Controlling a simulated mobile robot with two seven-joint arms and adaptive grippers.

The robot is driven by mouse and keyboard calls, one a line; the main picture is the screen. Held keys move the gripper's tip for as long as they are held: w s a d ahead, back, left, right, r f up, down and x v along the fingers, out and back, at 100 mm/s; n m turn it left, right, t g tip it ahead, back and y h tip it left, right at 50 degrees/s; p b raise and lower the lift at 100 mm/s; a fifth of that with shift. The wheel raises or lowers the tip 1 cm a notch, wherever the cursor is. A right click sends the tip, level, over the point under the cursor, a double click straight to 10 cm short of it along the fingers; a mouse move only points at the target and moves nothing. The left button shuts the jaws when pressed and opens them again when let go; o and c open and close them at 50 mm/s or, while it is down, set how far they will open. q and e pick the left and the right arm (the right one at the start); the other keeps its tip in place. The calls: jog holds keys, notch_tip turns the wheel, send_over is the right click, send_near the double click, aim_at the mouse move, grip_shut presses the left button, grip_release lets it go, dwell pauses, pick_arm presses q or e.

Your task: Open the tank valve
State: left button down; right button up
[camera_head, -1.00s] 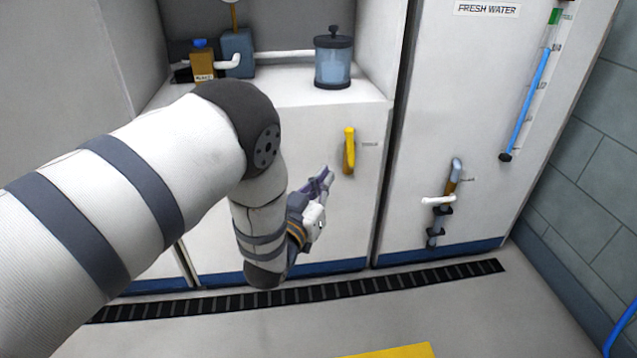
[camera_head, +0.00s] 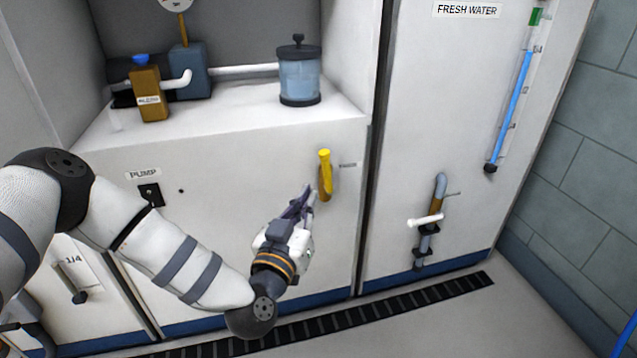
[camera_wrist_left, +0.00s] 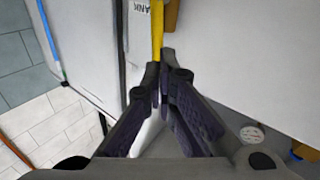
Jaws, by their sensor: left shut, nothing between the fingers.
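The yellow valve handle (camera_head: 324,160) stands upright on the front of the white cabinet, beside a small label (camera_head: 347,165) too small to read here. In the left wrist view the yellow handle (camera_wrist_left: 157,28) lies just beyond the fingertips, beside a label (camera_wrist_left: 141,8) that shows "ANK". A brass-coloured part (camera_wrist_left: 171,14) is next to it. My left gripper (camera_head: 307,194) is shut and empty, its tips just left of the handle's lower part. I cannot tell whether they touch it. In the wrist view the tips (camera_wrist_left: 160,80) are together. My right gripper is not in view.
To the right is the fresh water cabinet (camera_head: 465,70) with a pipe tap (camera_head: 430,215) and a blue level tube (camera_head: 511,105). A dark floor grate (camera_head: 400,310) runs along the base.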

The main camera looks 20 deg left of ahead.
aim_at(326, 171)
pick_arm(q)
jog(key=w, duration=0.2)
jog(key=w+b, duration=0.1)
jog(key=w, duration=0.4)
jog(key=shift+r+b, duration=0.25)
jog(key=shift+b, duration=0.1)
